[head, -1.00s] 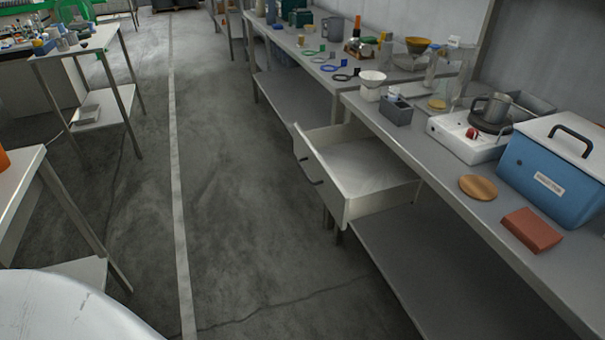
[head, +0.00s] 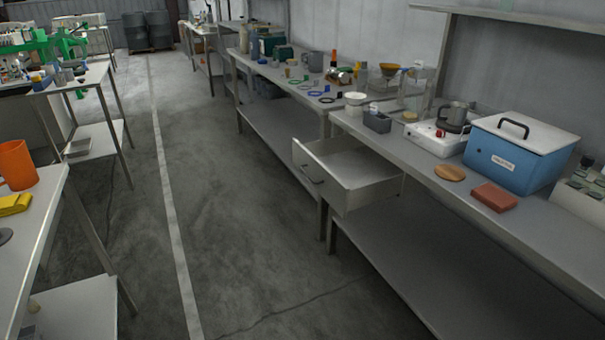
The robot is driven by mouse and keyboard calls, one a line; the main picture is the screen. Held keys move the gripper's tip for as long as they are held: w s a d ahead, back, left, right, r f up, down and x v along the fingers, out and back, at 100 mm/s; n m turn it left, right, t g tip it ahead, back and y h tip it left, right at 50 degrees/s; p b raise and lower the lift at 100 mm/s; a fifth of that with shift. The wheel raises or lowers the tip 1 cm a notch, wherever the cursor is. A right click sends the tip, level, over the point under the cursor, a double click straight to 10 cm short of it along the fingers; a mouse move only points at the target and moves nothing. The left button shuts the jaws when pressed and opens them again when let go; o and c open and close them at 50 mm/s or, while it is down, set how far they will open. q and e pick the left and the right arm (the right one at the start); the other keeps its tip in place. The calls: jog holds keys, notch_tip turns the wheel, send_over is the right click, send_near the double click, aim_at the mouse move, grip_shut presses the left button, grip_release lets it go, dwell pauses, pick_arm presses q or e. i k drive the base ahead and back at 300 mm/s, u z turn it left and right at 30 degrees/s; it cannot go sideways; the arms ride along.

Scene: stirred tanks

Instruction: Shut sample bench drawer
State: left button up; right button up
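The sample bench drawer (head: 372,196) is a white open-topped box pulled out from under the grey bench (head: 432,182) on the right. Its front panel (head: 307,170) with a dark handle (head: 312,176) faces left over the aisle. The inside that shows looks empty. Neither of my grippers is in the head view.
The floor aisle (head: 235,230) left of the drawer is clear. A blue box with a white lid (head: 515,160), a hot plate (head: 437,138), a wooden disc (head: 449,173) and a red block (head: 494,197) stand on the bench. A table with an orange cup (head: 17,166) is at left.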

aim_at(347, 173)
jog(key=z, duration=0.8)
jog(key=i, duration=1.4)
jog(key=u, duration=0.75)
jog(key=i, duration=0.25)
jog(key=u, duration=0.35)
jog(key=k, duration=0.5)
jog(key=u, duration=0.7)
jog(key=i, duration=0.55)
jog(key=z, duration=1.35)
